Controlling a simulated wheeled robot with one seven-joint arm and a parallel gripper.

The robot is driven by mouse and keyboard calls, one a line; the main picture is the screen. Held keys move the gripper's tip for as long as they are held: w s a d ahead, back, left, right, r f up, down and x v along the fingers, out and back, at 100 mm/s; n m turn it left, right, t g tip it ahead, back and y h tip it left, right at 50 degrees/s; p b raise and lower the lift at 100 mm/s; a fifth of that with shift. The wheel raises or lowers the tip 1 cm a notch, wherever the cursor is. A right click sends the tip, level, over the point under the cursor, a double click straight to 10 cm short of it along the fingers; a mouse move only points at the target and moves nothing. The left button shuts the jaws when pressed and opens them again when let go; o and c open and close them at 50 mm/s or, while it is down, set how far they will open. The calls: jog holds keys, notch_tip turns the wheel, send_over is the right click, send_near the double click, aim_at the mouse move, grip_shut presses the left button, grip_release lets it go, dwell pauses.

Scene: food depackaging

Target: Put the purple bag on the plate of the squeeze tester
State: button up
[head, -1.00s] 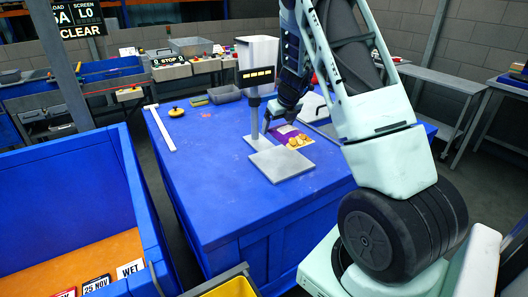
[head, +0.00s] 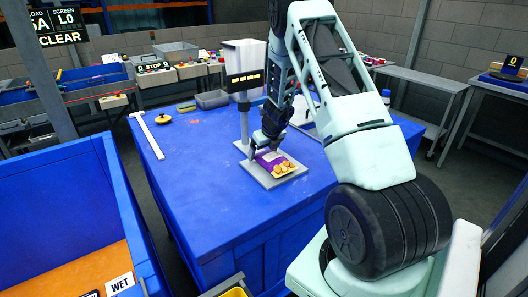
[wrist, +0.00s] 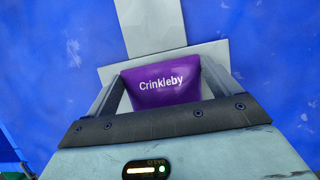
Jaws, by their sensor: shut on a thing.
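The purple bag (head: 273,163) has a yellow lower part with a picture of food on it. In the wrist view the bag (wrist: 162,84) reads "Crinkleby" and sits between my two fingers. My gripper (head: 254,151) is shut on the bag, over the squeeze tester's plate (head: 259,179). The grey plate shows around the bag, also in the wrist view (wrist: 115,69). I cannot tell whether the bag touches the plate or hangs just above it. The squeeze tester's post and head (head: 244,82) stand behind the plate, partly hidden by my arm.
The blue table (head: 205,170) is mostly clear at left and front. A white T-shaped bar (head: 147,133) and a yellow round thing (head: 163,118) lie at its left. A blue bin (head: 60,190) stands at the left front. A grey tray (head: 211,99) is at the back.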

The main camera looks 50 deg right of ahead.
jog(key=o, duration=0.8)
jog(key=shift+f, duration=0.1)
